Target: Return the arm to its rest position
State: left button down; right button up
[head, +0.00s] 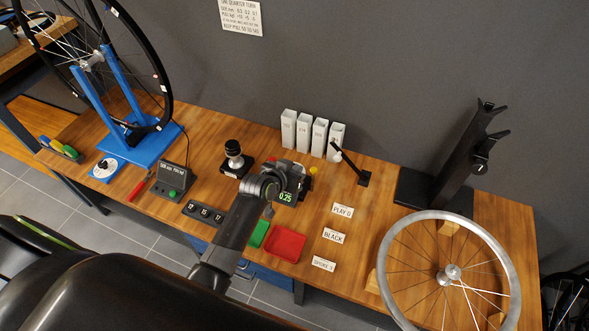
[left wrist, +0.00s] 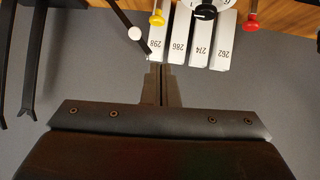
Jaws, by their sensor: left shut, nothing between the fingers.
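My left arm (head: 238,228) reaches up over the middle of the workbench. Its gripper (head: 288,172) is dark and hard to separate from the things behind it in the head view. In the left wrist view the gripper's fingers (left wrist: 162,72) are together with nothing between them. Their tips appear close to the ends of the white holders labelled 298 (left wrist: 157,50) and 286 (left wrist: 178,50); I cannot tell whether they touch. My right gripper is not in view.
The white holders (head: 303,132) stand at the bench's back edge. A small display reading 0.25 (head: 286,197) is beside the wrist. A red tray (head: 285,243) and green tray (head: 259,234) lie in front. A blue wheel stand (head: 150,148) is left, a spoked wheel (head: 391,252) right.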

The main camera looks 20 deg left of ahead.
pick_arm(q)
jog(key=shift+s+r, duration=0.2)
jog(key=shift+s, duration=0.05)
dwell(0.4)
jog(key=s+a+r+n+g+y, duration=0.15)
jog(key=s+a, duration=0.25)
jog(key=s, duration=0.7)
jog(key=s+a+r+g+y, duration=0.1)
jog(key=s+a+r+g, duration=0.15)
jog(key=s, duration=0.95)
jog(key=s+a+r+n+g+y, duration=0.1)
jog(key=s+a+g+y, duration=0.2)
jog(key=s, duration=0.8)
jog(key=a+f+g+h, duration=0.2)
jog(key=a+f, duration=0.1)
jog(key=f, duration=2.1)
jog(key=s+d+f, duration=0.1)
jog(key=s+f, duration=1.4)
jog(key=f, duration=0.2)
jog(key=shift+s+d+g, duration=0.15)
jog(key=shift+d+g, duration=0.05)
jog(key=shift+g, duration=0.2)
